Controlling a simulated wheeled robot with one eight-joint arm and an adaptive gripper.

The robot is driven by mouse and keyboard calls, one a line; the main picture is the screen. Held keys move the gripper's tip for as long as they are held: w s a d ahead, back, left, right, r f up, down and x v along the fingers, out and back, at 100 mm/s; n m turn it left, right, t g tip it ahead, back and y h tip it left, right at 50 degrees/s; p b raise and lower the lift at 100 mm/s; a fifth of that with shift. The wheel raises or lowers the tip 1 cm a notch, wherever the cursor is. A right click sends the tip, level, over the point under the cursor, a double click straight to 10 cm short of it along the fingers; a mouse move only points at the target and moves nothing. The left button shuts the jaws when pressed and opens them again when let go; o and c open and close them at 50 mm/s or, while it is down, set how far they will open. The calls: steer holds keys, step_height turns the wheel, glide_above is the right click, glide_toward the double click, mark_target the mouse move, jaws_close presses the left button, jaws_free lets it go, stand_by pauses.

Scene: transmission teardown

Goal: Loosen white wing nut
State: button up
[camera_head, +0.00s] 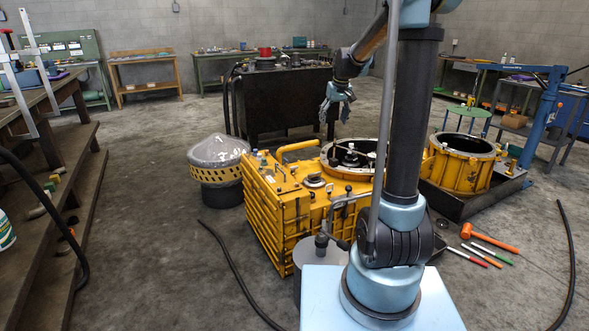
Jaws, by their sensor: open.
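My gripper (335,104) hangs from the end of my raised arm, a little right of the picture's middle. Its fingers point down and are open, with nothing seen between them. It appears above the yellow transmission housing (277,222), near the line of sight to the round opening on its top; its distance from the housing is hard to judge. Several small fittings and levers stand on the housing's top. I cannot make out a white wing nut; it may be too small to see or hidden behind my arm.
A dark bench (280,100) stands behind the housing. A yellow ring casing (461,170) sits in a black tray at right. A plastic-covered drum (218,165) stands at left. An orange hammer (490,238) and markers lie on the floor. Black hoses cross the floor.

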steer(key=w+a+f, duration=0.3)
steer(key=w+f, duration=0.1)
steer(key=w, duration=0.6)
steer(key=n+y, duration=0.1)
steer(key=n, duration=0.2)
glide_above(295, 167)
steer(key=s+d, duration=0.3)
steer(key=s, duration=0.3)
step_height(295, 167, down, 22)
steer(key=shift+t, duration=0.3)
steer(key=x, duration=1.7)
steer(key=shift+w+f, duration=0.2)
steer(key=shift+f, duration=0.1)
steer(key=c, duration=1)
